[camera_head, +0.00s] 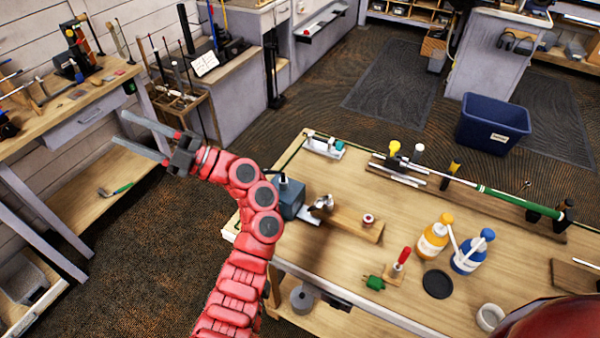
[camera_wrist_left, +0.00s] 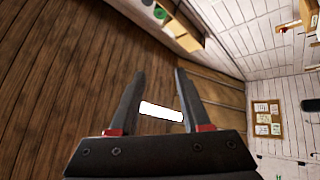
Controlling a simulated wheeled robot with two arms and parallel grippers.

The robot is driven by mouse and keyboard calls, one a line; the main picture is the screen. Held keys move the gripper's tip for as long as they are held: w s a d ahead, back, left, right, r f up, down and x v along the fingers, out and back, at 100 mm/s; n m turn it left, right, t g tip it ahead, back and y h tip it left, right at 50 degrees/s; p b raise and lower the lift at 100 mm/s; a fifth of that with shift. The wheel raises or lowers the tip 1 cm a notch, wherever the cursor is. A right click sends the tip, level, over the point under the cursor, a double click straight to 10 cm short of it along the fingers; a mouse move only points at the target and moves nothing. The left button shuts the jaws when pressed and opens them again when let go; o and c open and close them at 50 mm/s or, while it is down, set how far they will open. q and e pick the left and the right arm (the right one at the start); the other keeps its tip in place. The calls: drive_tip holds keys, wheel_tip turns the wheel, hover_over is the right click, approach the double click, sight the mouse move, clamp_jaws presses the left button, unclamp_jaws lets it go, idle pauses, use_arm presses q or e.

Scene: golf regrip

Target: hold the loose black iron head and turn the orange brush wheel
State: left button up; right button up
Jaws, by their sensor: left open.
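My left gripper (camera_head: 118,129) is open with nothing between its fingers, raised at the left, away from the front workbench. Its parted fingers also show in the left wrist view (camera_wrist_left: 160,72). A small dark and silver piece (camera_head: 321,204) rests by a blue-grey box (camera_head: 289,196) on the bench's left part; it may be the iron head, but I cannot tell surely. A small pale and reddish round piece (camera_head: 368,219) sits on a wooden board (camera_head: 350,226). I cannot make out an orange brush wheel clearly. My right gripper is out of view.
The front workbench (camera_head: 330,262) holds a yellow bottle (camera_head: 433,238), a blue bottle (camera_head: 470,254) and a green-gripped shaft (camera_head: 510,199). A side bench (camera_head: 60,110) stands left. A blue bin (camera_head: 490,125) is on the floor behind. Dark floor lies open between the benches.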

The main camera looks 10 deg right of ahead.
use_arm(q)
drive_tip(key=w+d+f+m+t+h, duration=0.2)
drive_tip(key=w+d+f+h, duration=0.1)
drive_tip(key=d+f+h, duration=0.15)
drive_tip(key=m+t+h, duration=0.2)
drive_tip(key=m+h, duration=0.5)
drive_tip(key=h, duration=0.5)
approach(266, 173)
drive_tip(key=d, duration=0.4)
drive_tip(key=shift+y, duration=0.25)
drive_tip(key=x, duration=1.7)
drive_tip(key=shift+d+f, duration=0.15)
drive_tip(key=shift+f, duration=0.35)
clamp_jaws()
